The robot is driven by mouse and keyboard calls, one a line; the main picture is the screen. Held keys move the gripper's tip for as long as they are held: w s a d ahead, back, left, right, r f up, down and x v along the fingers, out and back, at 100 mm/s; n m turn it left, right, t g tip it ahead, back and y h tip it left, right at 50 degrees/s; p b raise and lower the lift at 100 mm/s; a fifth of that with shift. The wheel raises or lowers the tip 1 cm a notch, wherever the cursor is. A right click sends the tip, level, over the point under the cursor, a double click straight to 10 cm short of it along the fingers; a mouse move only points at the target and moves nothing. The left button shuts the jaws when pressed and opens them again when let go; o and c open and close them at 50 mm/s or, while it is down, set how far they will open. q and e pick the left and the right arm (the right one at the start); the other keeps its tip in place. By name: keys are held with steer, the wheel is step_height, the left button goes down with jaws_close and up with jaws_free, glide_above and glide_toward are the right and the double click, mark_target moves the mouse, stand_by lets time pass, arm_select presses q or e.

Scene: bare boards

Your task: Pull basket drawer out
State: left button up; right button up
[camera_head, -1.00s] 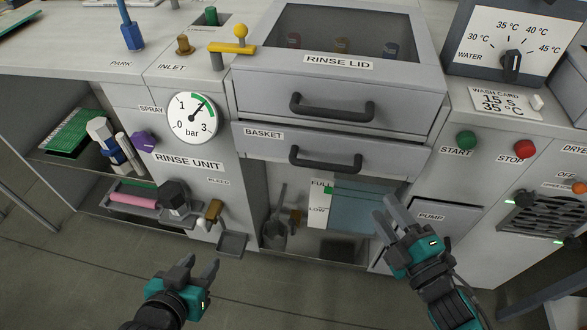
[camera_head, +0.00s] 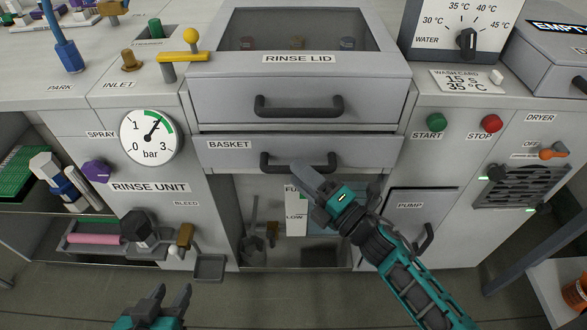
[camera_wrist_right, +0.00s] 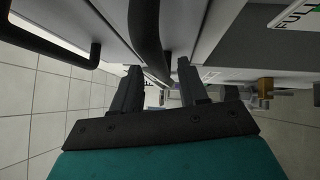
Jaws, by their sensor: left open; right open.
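The basket drawer (camera_head: 215,160) is a grey front panel labelled BASKET, under the rinse lid, and it looks shut. Its dark bar handle (camera_head: 280,165) runs across the front. My right gripper (camera_head: 308,178) is open at the right half of this handle and partly hides it. In the right wrist view the handle (camera_wrist_right: 146,35) reaches down between the two open fingers of that gripper (camera_wrist_right: 160,85); whether they touch it I cannot tell. My left gripper (camera_head: 172,300) is open and empty at the bottom edge, in front of the rinse unit, far from the drawer.
The rinse lid handle (camera_head: 298,108) is just above the drawer. Below is an open bay with a tank (camera_head: 322,222) and FULL/LOW gauge. The pump door (camera_head: 415,245) is to the right, and a bleed lever (camera_head: 184,238) to the left. Floor in front is clear.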

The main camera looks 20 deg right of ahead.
steer(key=shift+x, duration=1.4)
steer(key=shift+c, duration=0.2)
jaws_close()
